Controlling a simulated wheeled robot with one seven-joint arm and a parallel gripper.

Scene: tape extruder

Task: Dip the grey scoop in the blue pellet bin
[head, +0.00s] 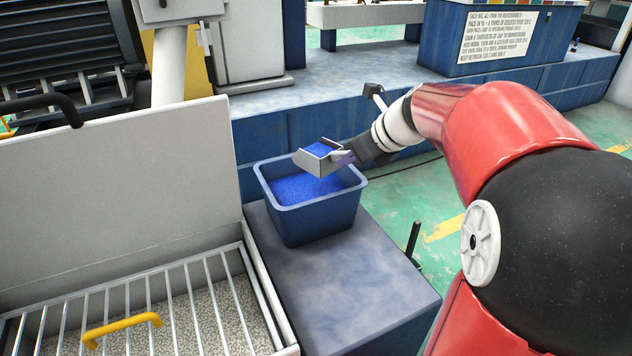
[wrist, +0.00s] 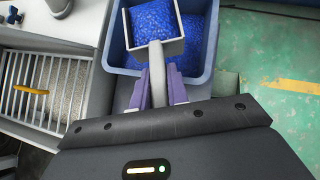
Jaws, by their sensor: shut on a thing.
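The blue pellet bin (head: 303,222) stands on a grey-blue block and holds blue pellets (head: 295,190). The grey scoop (head: 322,162) is over the bin, above the pellets, with blue pellets in it. In the wrist view the scoop (wrist: 157,48) is heaped with blue pellets, and the bin (wrist: 207,70) lies beneath it. My gripper (head: 350,157) reaches in from the right, over the bin's far right rim. In the wrist view my gripper (wrist: 162,88) has its purple fingers shut on the scoop's handle.
A hopper with a metal grate (head: 170,310), a yellow handle (head: 122,328) and an upright light-grey lid (head: 115,190) is to the left. The block top (head: 350,285) in front of the bin is clear. A blue machine base (head: 340,120) runs behind.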

